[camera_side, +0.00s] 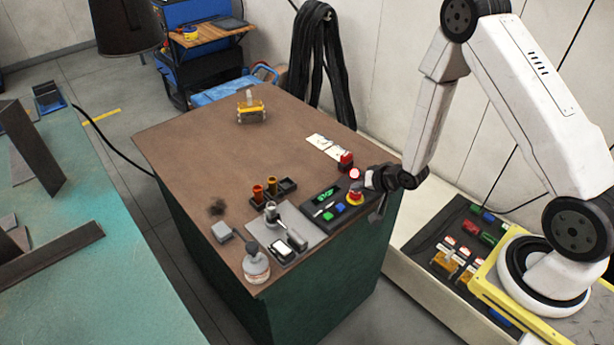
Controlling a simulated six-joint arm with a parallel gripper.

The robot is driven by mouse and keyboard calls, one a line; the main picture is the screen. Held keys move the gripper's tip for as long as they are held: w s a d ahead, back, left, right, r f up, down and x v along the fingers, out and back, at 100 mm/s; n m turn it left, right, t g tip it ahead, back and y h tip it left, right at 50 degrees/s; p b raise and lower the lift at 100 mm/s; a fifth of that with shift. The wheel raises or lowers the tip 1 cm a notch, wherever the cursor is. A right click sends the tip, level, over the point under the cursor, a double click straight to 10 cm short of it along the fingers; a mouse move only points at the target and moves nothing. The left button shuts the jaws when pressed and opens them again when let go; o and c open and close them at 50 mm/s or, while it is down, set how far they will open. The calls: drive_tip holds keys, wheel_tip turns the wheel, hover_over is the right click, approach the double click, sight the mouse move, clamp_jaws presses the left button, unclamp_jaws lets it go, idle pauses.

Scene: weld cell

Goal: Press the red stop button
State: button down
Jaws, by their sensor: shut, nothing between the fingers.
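The red stop button (355,192) sits on a yellow base at the right end of a black control panel (312,207) on the brown-topped bench. The panel also carries a lit green display (326,194) and small green and blue buttons. My gripper (377,216) is shut and empty, pointing down just right of the stop button, by the bench's right edge. I see a gap between its fingers and the button in this view; its height over the bench is hard to judge.
A red-topped block (345,160) and a round red-and-white piece (355,174) stand close behind the button. The bench top's (200,135) back half is mostly clear.

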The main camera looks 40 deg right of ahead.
sight(358, 195)
drive_tip(key=shift+r, duration=0.15)
drive_tip(key=shift+r, duration=0.65)
drive_tip(key=shift+r, duration=0.1)
drive_tip(key=shift+r, duration=2.4)
drive_tip(key=shift+r, duration=0.15)
drive_tip(key=s+a+r+n+g, duration=0.3)
drive_tip(key=s+r+n, duration=0.1)
drive_tip(key=s, duration=0.3)
drive_tip(key=s+a+r+n+g+h, duration=0.1)
drive_tip(key=s+a+r+n+g, duration=0.2)
drive_tip(key=s+r, duration=0.3)
drive_tip(key=shift+s+a+r+n+g, duration=0.3)
drive_tip(key=shift+s+a+n, duration=0.1)
drive_tip(key=shift+s+a, duration=0.15)
